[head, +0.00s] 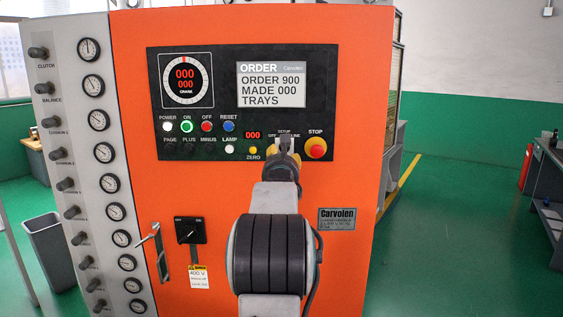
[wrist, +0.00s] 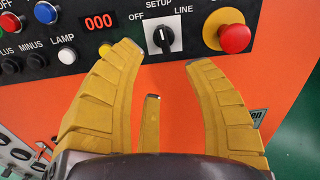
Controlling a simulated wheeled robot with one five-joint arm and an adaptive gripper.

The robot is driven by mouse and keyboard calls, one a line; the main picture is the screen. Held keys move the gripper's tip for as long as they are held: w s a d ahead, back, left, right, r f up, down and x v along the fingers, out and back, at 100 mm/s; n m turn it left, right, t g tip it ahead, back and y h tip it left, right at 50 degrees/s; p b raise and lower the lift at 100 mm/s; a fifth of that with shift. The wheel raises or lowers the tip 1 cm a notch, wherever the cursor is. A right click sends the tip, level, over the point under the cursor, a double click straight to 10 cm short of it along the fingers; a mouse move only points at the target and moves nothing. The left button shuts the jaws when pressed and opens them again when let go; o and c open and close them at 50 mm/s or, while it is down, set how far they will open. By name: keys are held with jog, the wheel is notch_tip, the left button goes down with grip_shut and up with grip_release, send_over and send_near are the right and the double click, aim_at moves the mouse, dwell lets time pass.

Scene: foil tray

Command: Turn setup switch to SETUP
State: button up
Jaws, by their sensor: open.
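The setup switch (wrist: 163,38) is a black rotary knob on a white plate, labelled OFF at left, SETUP above and LINE at right. In the wrist view its grip bar stands roughly upright, near the SETUP label; its exact setting is hard to read. My gripper (wrist: 167,55) is open, with yellow fingers spread to either side just below the knob, and nothing between them. A third, shorter finger is lower down. In the head view my gripper (head: 287,147) covers most of the switch; only part of its label shows above. I cannot tell whether the fingers touch the panel.
The red STOP button (head: 315,149) with a yellow base is close right of the switch. The yellow ZERO button (head: 253,150) and a red display (head: 252,135) are close at left. A lever handle (head: 155,250) and a main switch (head: 189,231) are lower left.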

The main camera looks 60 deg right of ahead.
jog(key=shift+s+a, duration=0.25)
jog(key=shift+a, duration=0.25)
jog(key=shift+c, duration=0.2)
